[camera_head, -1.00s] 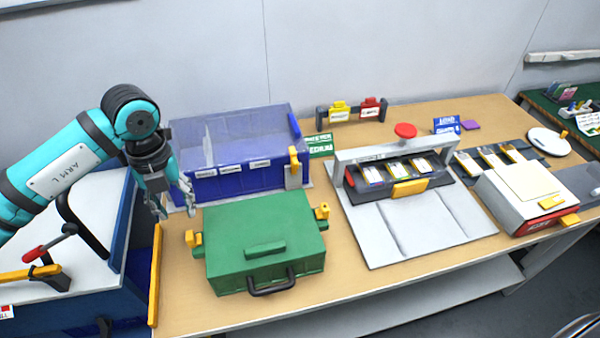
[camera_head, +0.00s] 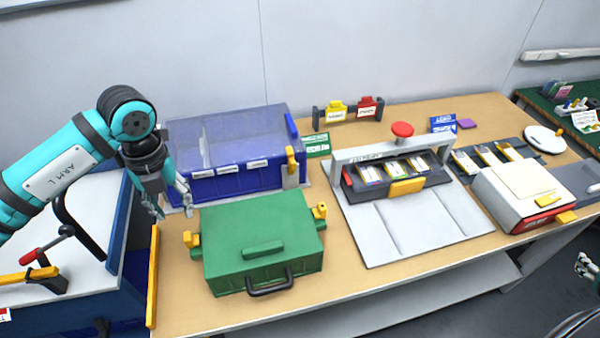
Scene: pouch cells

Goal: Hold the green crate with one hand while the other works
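The green crate (camera_head: 262,235) sits closed on the wooden table, with a raised green grip on its lid, a dark handle on its front and yellow latches at its left and right sides. My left gripper (camera_head: 174,208) points down just beyond the crate's back left corner, beside the blue bin. Its fingers are apart, with nothing seen between them, and it looks clear of the crate. My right gripper (camera_head: 586,266) shows only in part at the right edge, off the table's front side and far from the crate. Its finger opening is not clear.
A blue bin with a clear lid (camera_head: 232,145) stands behind the crate. A grey press station with a red knob (camera_head: 402,129) stands to the right, and a white box (camera_head: 518,195) further right. A white-topped cart (camera_head: 95,215) with a red-handled clamp is at the left.

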